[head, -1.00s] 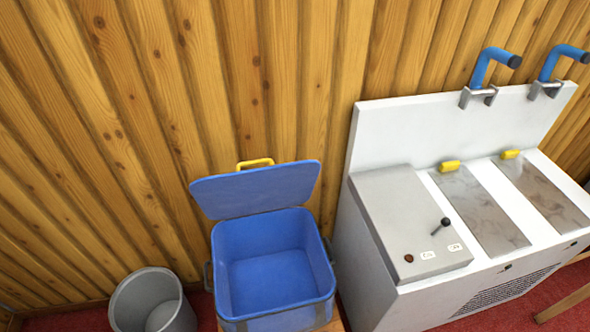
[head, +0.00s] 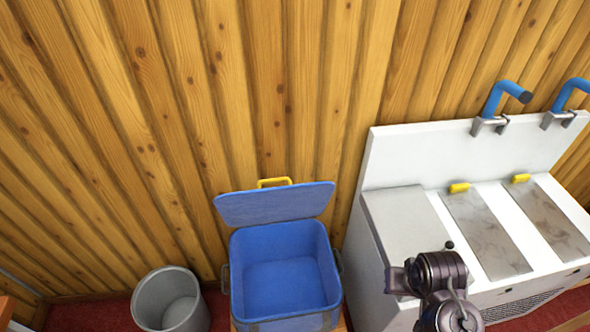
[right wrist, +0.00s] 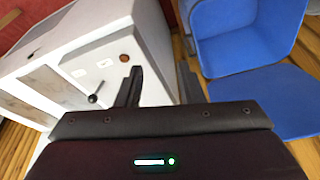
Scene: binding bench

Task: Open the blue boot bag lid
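The blue boot bag (head: 285,275) stands at lower centre in the head view, with its inside showing empty. Its flat blue lid (head: 275,206) is raised, tilted back toward the wooden wall, with a yellow handle (head: 274,182) on its far edge. In the right wrist view the bag (right wrist: 240,35) and its lid (right wrist: 265,98) show at the right. My right gripper (right wrist: 159,82) has its two dark fingers apart with nothing between them, and appears beside the bag, not touching it. My left gripper is out of view.
A white cabinet (head: 430,160) with a grey box, black knob, marbled panels and blue hooked handles stands right of the bag. A grey bin (head: 170,298) stands left of it on red carpet. The wooden wall (head: 190,90) is close behind.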

